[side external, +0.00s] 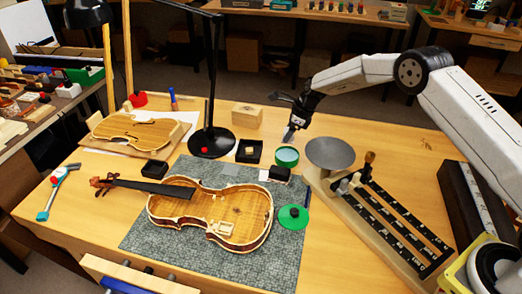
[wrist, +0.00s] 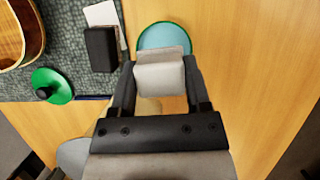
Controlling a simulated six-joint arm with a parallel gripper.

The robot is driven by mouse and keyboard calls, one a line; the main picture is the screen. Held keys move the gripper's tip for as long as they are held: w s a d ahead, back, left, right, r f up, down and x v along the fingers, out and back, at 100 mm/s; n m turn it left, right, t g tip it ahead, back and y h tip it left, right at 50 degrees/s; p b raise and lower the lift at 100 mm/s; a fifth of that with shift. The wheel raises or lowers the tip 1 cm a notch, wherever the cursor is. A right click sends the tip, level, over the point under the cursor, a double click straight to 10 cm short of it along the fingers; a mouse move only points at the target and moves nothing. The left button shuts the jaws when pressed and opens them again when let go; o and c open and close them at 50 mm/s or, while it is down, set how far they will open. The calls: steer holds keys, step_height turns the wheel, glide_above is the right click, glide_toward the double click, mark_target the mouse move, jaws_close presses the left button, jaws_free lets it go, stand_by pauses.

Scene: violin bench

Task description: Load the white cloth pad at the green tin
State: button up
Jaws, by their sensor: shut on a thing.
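The green tin (side external: 287,157) stands open on the bench at the back edge of the grey mat, its inside pale teal. It also shows at the top of the wrist view (wrist: 163,34). My gripper (side external: 295,122) is shut on the white cloth pad (wrist: 160,73), which sits between both fingers. In the side view the pad (side external: 289,134) hangs above and just behind the tin. In the wrist view the pad overlaps the tin's near rim; I cannot tell its exact height. The green lid (side external: 293,217) with a dark knob lies on the mat, apart from the tin.
A black block (side external: 279,173) and a small black tray (side external: 249,151) stand left of the tin. An open violin body (side external: 215,212) lies on the mat (side external: 150,238). A black lamp (side external: 211,142) stands behind.

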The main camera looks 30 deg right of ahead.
mark_target(283, 155)
steer(key=shift+d+f, duration=0.1)
steer(key=shift+f, duration=0.05)
steer(key=shift+f, duration=2.85)
steer(key=shift+f, duration=0.6)
steer(key=shift+r, duration=0.1)
steer(key=shift+r, duration=3.45)
steer(key=shift+s+a+r+n+y, duration=0.2)
steer(key=shift+s+r+n+y, duration=0.15)
steer(key=shift+r+n, duration=0.35)
steer(key=s+r+n+g+h, duration=0.2)
steer(key=s+r+n+g, duration=0.5)
steer(key=s+r+n, duration=1)
step_height(283, 155, up, 4)
steer(key=n, duration=0.4)
steer(key=shift+s+f+n, duration=0.15)
steer(key=shift+s+n, duration=0.15)
